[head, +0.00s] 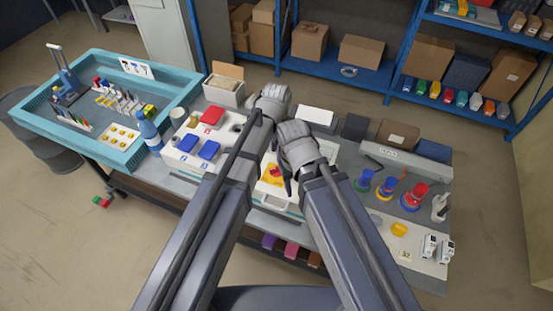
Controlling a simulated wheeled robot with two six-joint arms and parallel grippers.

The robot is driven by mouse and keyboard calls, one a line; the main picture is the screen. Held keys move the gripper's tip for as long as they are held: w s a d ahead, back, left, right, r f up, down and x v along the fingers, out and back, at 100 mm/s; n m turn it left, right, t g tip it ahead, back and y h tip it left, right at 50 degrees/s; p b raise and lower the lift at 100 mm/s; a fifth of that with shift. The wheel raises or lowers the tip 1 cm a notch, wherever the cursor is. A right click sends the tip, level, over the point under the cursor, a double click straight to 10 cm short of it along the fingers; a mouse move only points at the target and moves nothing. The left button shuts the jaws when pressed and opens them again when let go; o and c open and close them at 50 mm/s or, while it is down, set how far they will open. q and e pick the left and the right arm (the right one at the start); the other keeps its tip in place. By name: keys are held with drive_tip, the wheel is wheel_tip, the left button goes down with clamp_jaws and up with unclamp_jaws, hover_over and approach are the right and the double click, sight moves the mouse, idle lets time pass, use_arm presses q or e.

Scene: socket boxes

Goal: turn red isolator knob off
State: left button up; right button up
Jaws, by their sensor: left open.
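The red isolator knob (275,171) sits on a yellow plate (267,179) on a light-coloured box near the middle of the table. My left gripper (272,143) is open beside and behind the knob, partly covered by my arms. Whether it touches the knob cannot be told. My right wrist is close to the right of it, above the same box. The fingers of my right gripper (287,180) are dark and overlapped, so their opening cannot be told. My arms hide part of the box.
To the left are a box with red and blue covers (189,142), a blue bottle (149,133) and a teal tray (124,163). To the right stand blue and red sockets (413,197) and white breakers (436,247). Blue shelves (345,74) with cartons stand behind.

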sight(276, 168)
use_arm(q)
wheel_tip(276, 168, down, 8)
drive_tip(key=b, duration=0.8)
drive_tip(key=shift+r, duration=0.1)
drive_tip(key=shift+c, duration=0.2)
clamp_jaws()
